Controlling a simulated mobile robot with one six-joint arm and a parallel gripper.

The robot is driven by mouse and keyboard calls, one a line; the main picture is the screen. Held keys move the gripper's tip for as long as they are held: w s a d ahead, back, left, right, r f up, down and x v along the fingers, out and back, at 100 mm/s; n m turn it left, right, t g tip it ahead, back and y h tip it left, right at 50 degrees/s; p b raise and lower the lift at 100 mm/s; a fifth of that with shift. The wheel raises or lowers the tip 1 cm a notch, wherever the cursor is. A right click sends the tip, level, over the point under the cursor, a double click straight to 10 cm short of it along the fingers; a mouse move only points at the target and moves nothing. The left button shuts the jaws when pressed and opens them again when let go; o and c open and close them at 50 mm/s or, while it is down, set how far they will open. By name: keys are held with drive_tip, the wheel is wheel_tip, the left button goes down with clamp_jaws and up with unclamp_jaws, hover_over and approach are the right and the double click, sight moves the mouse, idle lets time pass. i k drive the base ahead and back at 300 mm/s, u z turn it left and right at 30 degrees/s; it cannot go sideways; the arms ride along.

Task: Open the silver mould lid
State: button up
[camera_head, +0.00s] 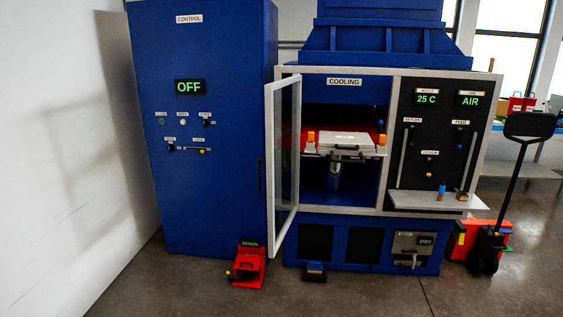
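The silver mould lid (345,139) shows as a flat, pale plate in the chamber marked COOLING. It appears to lie flat and shut, though the mould below it is too small to make out clearly. An orange piece (310,137) stands at its left and a smaller orange piece (382,140) at its right. A dark handle-like part (348,157) sits just under its front edge, above a metal cylinder (335,177). The chamber's framed glass door (285,160) is swung open to the left. My gripper is not in view.
A blue cabinet (205,210) marked CONTROL reads OFF. A black panel (420,165) reads 25 C and AIR, above a small shelf (435,201). Red pedal unit (248,265) and small dark pedal (314,272) are on the floor. A pallet jack (487,245) stands right. Front floor is clear.

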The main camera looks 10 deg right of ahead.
sight(341, 140)
drive_tip(key=u, duration=0.3)
drive_tip(key=i, duration=1.2)
drive_tip(key=u, duration=0.25)
